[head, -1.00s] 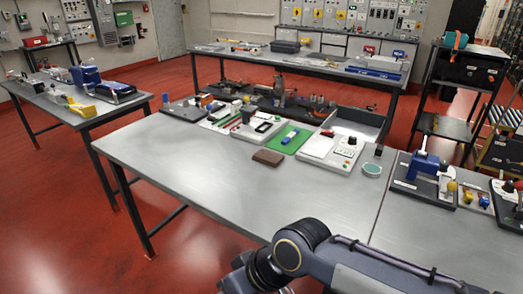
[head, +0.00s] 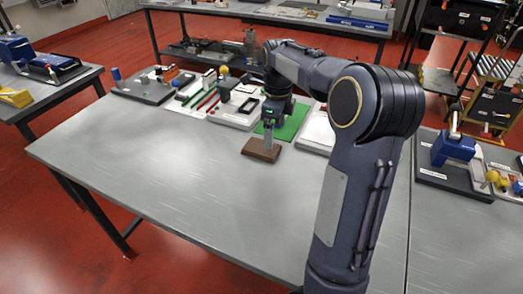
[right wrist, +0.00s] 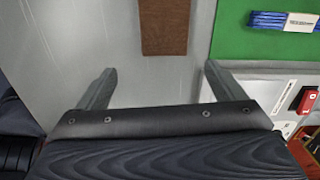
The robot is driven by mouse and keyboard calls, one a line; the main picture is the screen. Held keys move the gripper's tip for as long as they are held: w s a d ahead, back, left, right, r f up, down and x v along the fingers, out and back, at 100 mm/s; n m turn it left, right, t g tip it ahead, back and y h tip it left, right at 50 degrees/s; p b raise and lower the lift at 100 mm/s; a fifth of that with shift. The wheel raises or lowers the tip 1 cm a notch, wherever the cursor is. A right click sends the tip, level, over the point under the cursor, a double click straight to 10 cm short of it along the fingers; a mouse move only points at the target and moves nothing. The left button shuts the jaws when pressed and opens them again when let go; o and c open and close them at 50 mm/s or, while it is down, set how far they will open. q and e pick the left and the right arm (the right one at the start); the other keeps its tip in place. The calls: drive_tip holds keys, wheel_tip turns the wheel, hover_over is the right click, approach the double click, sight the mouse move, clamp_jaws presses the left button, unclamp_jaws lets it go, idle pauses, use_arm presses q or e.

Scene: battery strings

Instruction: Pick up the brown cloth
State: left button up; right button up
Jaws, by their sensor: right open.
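The brown cloth (head: 261,150) is a small folded rectangle lying on the grey table, just in front of the green mat. My right gripper (head: 268,146) points down at the cloth and hides part of it in the head view. In the right wrist view the brown cloth (right wrist: 165,27) is at the top, beyond the two spread fingers of the right gripper (right wrist: 160,82). The fingers are open with nothing between them, and the cloth lies roughly in line with the gap. I cannot tell the exact height of the fingers above the table. My left gripper is not in view.
The green mat (head: 290,124) with a blue bundle (right wrist: 283,21) lies beside the cloth. Trays with small tools (head: 195,98) stand along the table's back edge. A white panel (head: 316,131) is right of the mat. The table's front left (head: 150,170) is clear.

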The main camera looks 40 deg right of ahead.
sight(274, 150)
drive_tip(key=shift+w+d+f+m, duration=0.15)
drive_tip(key=shift+d+f+m, duration=0.1)
drive_tip(key=shift+m, duration=0.15)
drive_tip(key=shift+f, duration=0.25)
wheel_tip(274, 150, down, 7)
drive_tip(key=shift+w+r, duration=0.1)
drive_tip(key=c, duration=1.1)
